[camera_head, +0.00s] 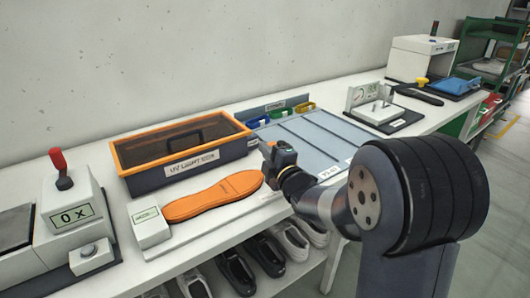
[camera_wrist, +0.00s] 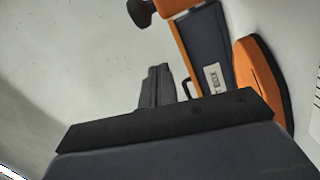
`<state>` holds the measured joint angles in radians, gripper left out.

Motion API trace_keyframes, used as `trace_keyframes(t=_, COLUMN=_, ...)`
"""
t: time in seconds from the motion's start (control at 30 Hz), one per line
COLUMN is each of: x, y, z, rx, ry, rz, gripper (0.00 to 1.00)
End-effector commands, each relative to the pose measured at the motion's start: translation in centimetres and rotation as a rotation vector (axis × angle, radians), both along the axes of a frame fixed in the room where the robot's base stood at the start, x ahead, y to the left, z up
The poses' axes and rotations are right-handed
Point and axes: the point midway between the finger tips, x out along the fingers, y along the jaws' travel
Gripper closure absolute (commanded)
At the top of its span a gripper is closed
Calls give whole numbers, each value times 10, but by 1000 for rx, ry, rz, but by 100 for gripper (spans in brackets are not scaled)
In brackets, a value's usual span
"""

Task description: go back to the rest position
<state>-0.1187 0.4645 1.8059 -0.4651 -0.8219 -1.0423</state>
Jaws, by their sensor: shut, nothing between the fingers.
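My gripper (camera_wrist: 157,87) is shut and empty; in the wrist view its dark fingers are together. In the head view my arm reaches in from the lower right, and its end is over the bench beside the toe of an orange insole (camera_head: 213,195). The insole lies flat on the white bench and also shows at the right of the wrist view (camera_wrist: 262,77). Behind it stands an orange-rimmed, dark box labelled as a UV light box (camera_head: 190,173), its lid down. The box also shows in the wrist view (camera_wrist: 208,45), tilted.
A device with a red lever (camera_head: 68,209) stands at the left. A grey-blue panel (camera_head: 305,140) lies right of the box, with small coloured bins (camera_head: 281,116) behind. A metal fixture (camera_head: 383,110) stands farther right. Several shoes (camera_head: 268,256) sit on the lower shelf. The wall closes off the back.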

Motion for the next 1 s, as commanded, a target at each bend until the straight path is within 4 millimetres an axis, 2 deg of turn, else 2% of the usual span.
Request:
trace_keyframes(t=0.2, x=-38, y=-20, z=-3, rx=0, ry=-1, rz=-2, gripper=100)
trace_keyframes(t=0.4, x=-62, y=-31, z=-4, rx=-1, ry=0, rz=-1, gripper=100)
trace_keyframes(t=0.6, x=-70, y=-34, z=-5, rx=0, ry=0, rz=0, gripper=100)
trace_keyframes(t=1.0, x=-65, y=-31, z=-4, rx=0, ry=1, rz=2, gripper=100)
